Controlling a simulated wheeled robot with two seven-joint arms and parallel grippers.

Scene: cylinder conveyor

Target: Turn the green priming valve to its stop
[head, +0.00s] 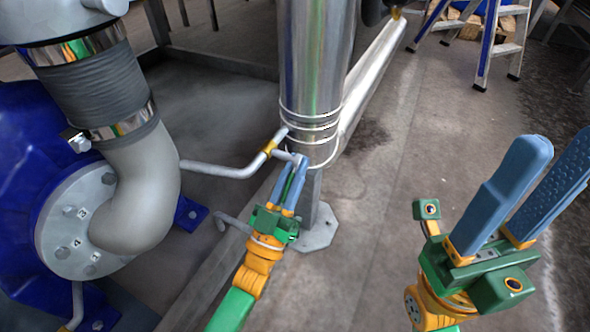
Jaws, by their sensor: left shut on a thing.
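My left gripper (298,164) reaches up to the small grey pipe (222,171) beside the steel column. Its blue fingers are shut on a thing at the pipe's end. A narrow green strip (286,187) shows between the fingers; I take it to be the handle of the green priming valve, mostly hidden by them. How far the valve is turned cannot be told. My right gripper (568,148) is at the right, well apart from the valve, with its blue fingers spread and nothing between them.
The steel column (316,60) stands right behind the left gripper, on a footed post (315,232). A blue pump (30,140) with a thick grey elbow pipe (140,190) fills the left. A stepladder (500,50) stands at the back right. The floor between the grippers is clear.

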